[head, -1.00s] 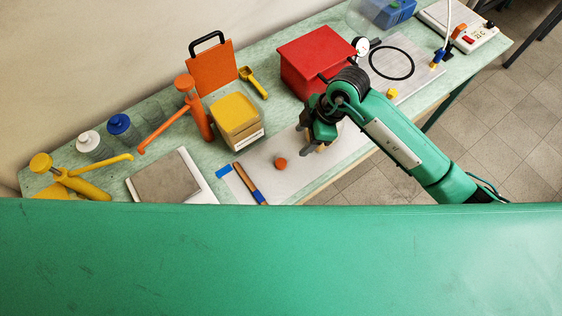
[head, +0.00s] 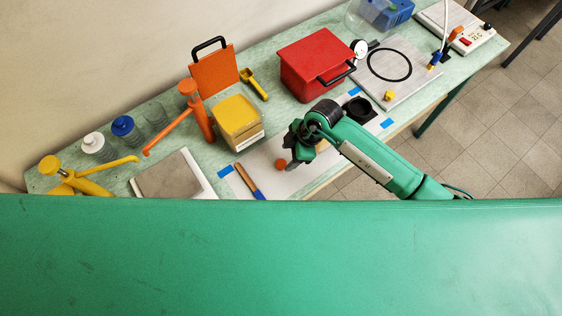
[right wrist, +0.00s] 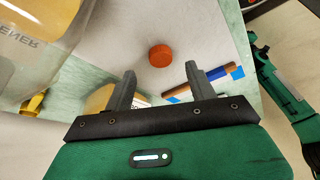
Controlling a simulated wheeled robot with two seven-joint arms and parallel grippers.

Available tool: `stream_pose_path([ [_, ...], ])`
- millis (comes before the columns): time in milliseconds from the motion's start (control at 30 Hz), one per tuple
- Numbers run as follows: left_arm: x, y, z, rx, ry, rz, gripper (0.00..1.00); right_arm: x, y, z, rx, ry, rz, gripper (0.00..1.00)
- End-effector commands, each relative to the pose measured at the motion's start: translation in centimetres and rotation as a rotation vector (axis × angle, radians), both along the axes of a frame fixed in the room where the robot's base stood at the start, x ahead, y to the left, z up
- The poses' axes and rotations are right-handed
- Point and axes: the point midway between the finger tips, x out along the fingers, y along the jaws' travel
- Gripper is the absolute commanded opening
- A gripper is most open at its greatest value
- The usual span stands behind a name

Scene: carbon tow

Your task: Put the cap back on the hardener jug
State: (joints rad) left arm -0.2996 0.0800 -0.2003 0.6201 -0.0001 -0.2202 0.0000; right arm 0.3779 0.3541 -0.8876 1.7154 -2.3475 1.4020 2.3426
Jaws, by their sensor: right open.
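The cap is an orange-red disc (head: 281,164) lying flat on the white sheet at the front of the bench; it also shows in the right wrist view (right wrist: 160,55). My right gripper (head: 292,161) is close beside the cap in the head view, open and empty. In the right wrist view its two fingers (right wrist: 157,88) are apart, with the cap beyond their tips. The translucent hardener jug (right wrist: 35,45) is at the upper left of that view, partly cut off. In the head view only a tan bit of it (head: 322,146) shows behind my right arm. My left gripper is not in view.
A brush (head: 249,182) lies left of the cap. A yellow box (head: 238,122) and an orange pump (head: 196,108) stand behind. A red box (head: 313,65) is farther back right, and a grey plate (head: 152,180) lies at left.

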Motion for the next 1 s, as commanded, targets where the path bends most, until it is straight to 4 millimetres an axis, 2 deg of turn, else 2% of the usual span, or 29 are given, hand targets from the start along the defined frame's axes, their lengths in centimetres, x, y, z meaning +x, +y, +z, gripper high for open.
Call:
stream_pose_path([
  [33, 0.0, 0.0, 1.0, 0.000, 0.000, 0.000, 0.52, -0.2, 0.2, -0.3, -0.003, 0.004, 0.000, 0.57],
  [133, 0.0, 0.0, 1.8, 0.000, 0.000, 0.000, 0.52, -0.3, 0.7, -1.4, -0.001, 0.004, 0.000, 0.57],
  [333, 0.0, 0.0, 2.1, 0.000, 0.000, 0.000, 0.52, -0.3, 1.4, -3.5, -0.001, 0.002, 0.000, 0.57],
  [733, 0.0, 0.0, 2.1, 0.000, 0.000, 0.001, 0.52, -0.3, 1.6, -3.9, -0.001, 0.001, 0.000, 0.57],
  [767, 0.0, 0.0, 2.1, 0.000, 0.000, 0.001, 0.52, -0.3, 1.6, -3.9, -0.001, 0.001, 0.000, 0.53],
  [967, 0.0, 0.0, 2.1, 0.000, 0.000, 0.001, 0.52, -0.3, 1.5, -3.9, -0.001, 0.001, 0.000, 0.14],
  [1000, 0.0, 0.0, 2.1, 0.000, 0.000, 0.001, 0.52, -0.3, 1.5, -3.9, -0.001, 0.001, 0.000, 0.10],
])
